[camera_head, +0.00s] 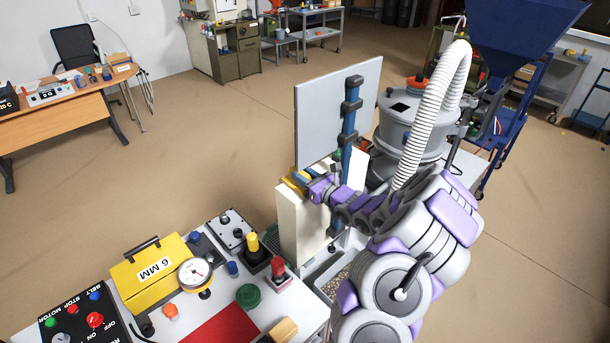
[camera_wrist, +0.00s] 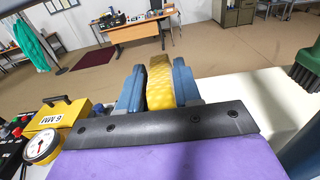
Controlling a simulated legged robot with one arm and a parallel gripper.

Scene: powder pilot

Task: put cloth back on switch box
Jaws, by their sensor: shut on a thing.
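A yellow, textured cloth (camera_wrist: 159,78) is pinched between the two blue fingers of my gripper (camera_wrist: 158,85). In the head view my gripper (camera_head: 304,184) is at the top of an upright cream box (camera_head: 301,235), with a bit of yellow cloth (camera_head: 292,186) showing. I cannot tell whether the cloth touches this box. A black box with buttons and the words BELT, STOP and MOTOR (camera_head: 72,321), likely the switch box, is at the lower left on the workbench. A flat red piece (camera_head: 226,327) lies bare on the bench.
A yellow 6 MM case (camera_head: 146,273), a dial gauge (camera_head: 195,272), a green knob (camera_head: 248,296) and a red-topped part (camera_head: 279,271) crowd the bench. A grey panel (camera_head: 325,110) on a blue post rises behind the cream box. A grey drum (camera_head: 408,125) stands behind.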

